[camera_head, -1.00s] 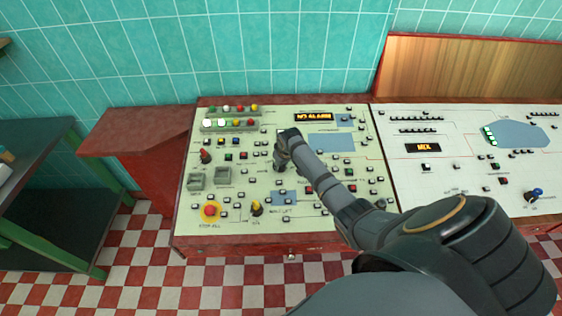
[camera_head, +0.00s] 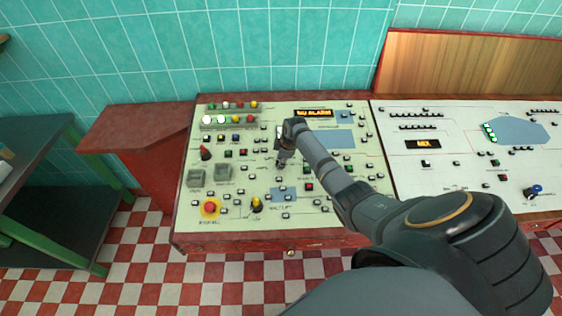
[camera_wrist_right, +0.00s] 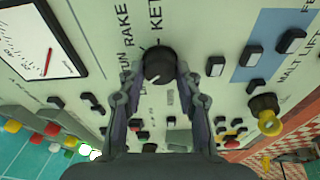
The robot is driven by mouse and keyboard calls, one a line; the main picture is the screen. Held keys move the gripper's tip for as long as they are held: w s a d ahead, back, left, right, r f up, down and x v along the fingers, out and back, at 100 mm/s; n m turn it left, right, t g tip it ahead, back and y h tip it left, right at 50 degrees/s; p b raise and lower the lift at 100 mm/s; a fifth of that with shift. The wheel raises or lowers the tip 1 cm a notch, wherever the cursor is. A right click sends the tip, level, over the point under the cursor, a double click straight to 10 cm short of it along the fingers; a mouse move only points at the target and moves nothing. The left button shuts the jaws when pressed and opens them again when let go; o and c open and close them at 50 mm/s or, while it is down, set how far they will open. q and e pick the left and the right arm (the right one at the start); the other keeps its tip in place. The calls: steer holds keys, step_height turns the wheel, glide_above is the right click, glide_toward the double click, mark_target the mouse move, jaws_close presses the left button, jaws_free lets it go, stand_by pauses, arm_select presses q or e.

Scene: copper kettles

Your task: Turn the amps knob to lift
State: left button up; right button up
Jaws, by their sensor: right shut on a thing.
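My right gripper (camera_head: 280,164) reaches down to the middle of the pale control panel (camera_head: 350,205); it also shows in the right wrist view (camera_wrist_right: 158,75). There its fingers are closed on either side of a round black knob (camera_wrist_right: 159,63), which I take to be the amps knob. The printed words by it include "RAKE" and a partly hidden "KET". A small pale mark shows on the knob's face, but its exact setting is hard to read. In the head view my gripper hides the knob. My left gripper is not in view.
In the wrist view, a meter (camera_wrist_right: 35,42) with a red needle lies left of the knob, and a yellow key switch (camera_wrist_right: 267,115) lies right. Several small black buttons surround the knob. A red stop button (camera_head: 210,208) sits at the panel's front left.

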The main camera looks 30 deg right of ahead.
steer(key=shift+n, duration=0.7)
steer(key=o, duration=1.1)
steer(key=shift+o, duration=0.2)
steer(key=v, duration=1.2)
steer(key=shift+w, duration=0.2)
steer(key=shift+d, duration=0.1)
